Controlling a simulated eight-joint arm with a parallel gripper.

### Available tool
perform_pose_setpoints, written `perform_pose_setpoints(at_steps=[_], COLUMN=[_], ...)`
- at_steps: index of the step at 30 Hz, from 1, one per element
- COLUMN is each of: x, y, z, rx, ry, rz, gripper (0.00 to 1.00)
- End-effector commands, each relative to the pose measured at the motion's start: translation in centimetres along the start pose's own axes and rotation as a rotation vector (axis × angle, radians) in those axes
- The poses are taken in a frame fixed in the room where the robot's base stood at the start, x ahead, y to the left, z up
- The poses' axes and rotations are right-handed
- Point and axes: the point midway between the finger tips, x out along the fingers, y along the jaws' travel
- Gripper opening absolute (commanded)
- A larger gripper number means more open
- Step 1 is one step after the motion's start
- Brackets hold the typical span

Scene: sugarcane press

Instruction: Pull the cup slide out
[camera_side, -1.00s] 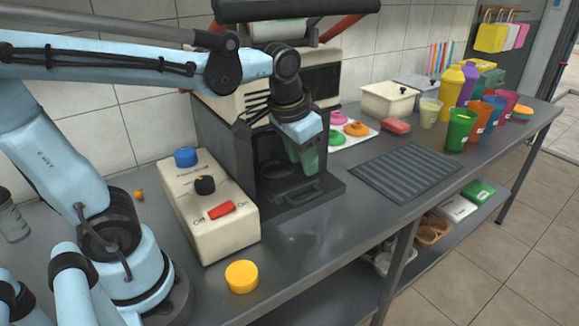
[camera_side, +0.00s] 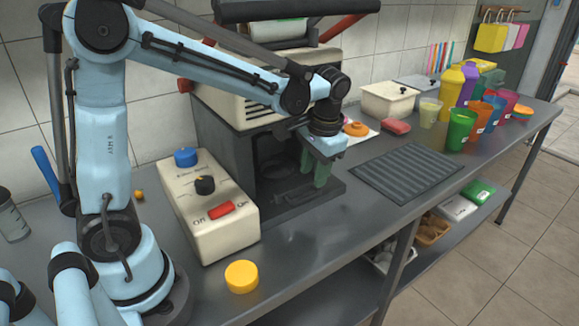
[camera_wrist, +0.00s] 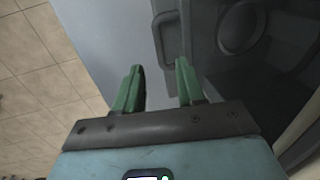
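The cup slide (camera_side: 277,206) is a dark tray at the foot of the press, with a raised bar handle at its front. It sits inside the press opening. In the wrist view the handle (camera_wrist: 157,38) lies ahead of the gap between my fingers, and the slide's round cup seat (camera_wrist: 239,27) is to its right. My gripper (camera_side: 317,172) points down above the front right of the slide, and its green fingers partly cover it. In the wrist view my gripper (camera_wrist: 160,76) is open, with nothing between the fingers; contact with the handle is not visible.
The control box (camera_side: 212,215) with knobs and a red switch stands left of the slide. A ribbed drain mat (camera_side: 408,172) lies to the right. The counter before the slide is clear.

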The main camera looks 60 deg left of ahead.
Motion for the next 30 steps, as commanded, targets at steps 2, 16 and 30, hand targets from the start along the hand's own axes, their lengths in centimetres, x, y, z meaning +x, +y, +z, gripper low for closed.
perform_pose_setpoints(at_steps=[2, 16, 30], x=[1.4, 6.2, 6.4], y=[0.0, 0.0, 0.0], z=[0.0, 0.0, 0.0], rx=[-0.001, 0.000, 0.000], ry=[0.000, 0.001, 0.001], rz=[0.000, 0.000, 0.000], gripper=[0.39, 0.39, 0.15])
